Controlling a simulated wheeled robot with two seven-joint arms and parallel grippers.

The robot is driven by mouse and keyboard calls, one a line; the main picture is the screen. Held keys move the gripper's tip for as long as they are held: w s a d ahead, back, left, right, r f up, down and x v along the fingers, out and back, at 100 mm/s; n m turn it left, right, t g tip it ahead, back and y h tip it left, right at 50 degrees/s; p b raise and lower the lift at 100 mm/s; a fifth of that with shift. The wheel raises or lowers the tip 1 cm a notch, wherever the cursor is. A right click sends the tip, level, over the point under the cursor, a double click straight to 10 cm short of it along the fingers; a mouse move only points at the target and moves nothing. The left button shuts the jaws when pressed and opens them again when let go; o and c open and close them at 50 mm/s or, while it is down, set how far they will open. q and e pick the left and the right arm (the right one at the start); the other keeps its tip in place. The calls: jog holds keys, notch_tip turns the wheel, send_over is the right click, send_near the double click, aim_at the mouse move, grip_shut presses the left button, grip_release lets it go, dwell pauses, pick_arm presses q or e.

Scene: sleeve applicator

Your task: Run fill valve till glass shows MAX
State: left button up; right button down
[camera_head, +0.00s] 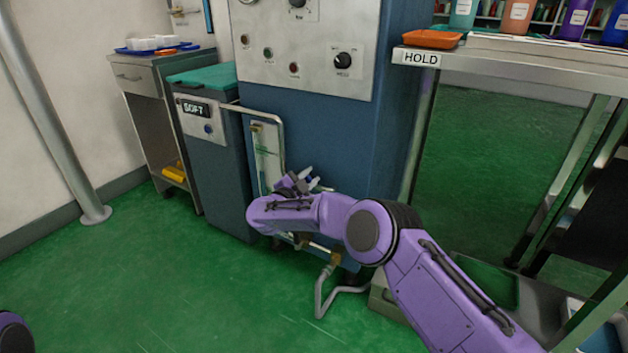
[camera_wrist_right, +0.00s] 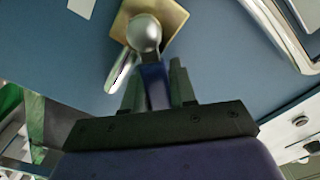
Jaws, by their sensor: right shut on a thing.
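The fill valve shows in the right wrist view as a rounded silver hub (camera_wrist_right: 146,32) on a square brass plate (camera_wrist_right: 176,18), with a blue lever (camera_wrist_right: 155,82) running down from it. My right gripper (camera_wrist_right: 155,90) is shut on the blue lever, with one dark finger on each side. In the head view the right gripper (camera_head: 303,182) is at the front of the blue machine, just right of the sight glass (camera_head: 265,155). The lower part of the glass is partly hidden by my arm. Its level and the MAX mark are too small to read. My left gripper is not in view.
A bent grey pipe rail (camera_head: 280,128) frames the glass. A cabinet marked SOFT (camera_head: 215,165) stands to the left. A HOLD bench (camera_head: 490,60) with an orange tray (camera_head: 432,38) stands to the right. A grey hose (camera_head: 322,295) hangs low. Green floor is clear at front left.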

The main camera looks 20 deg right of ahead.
jog(key=shift+a+f, duration=0.1)
jog(key=shift+a, duration=0.05)
jog(key=c, duration=1)
grip_release()
jog(key=p+v, duration=0.3)
jog(key=v, duration=0.7)
jog(key=shift+s+a+p, duration=0.15)
jog(key=shift+s+p, duration=0.05)
jog(key=shift+p, duration=0.2)
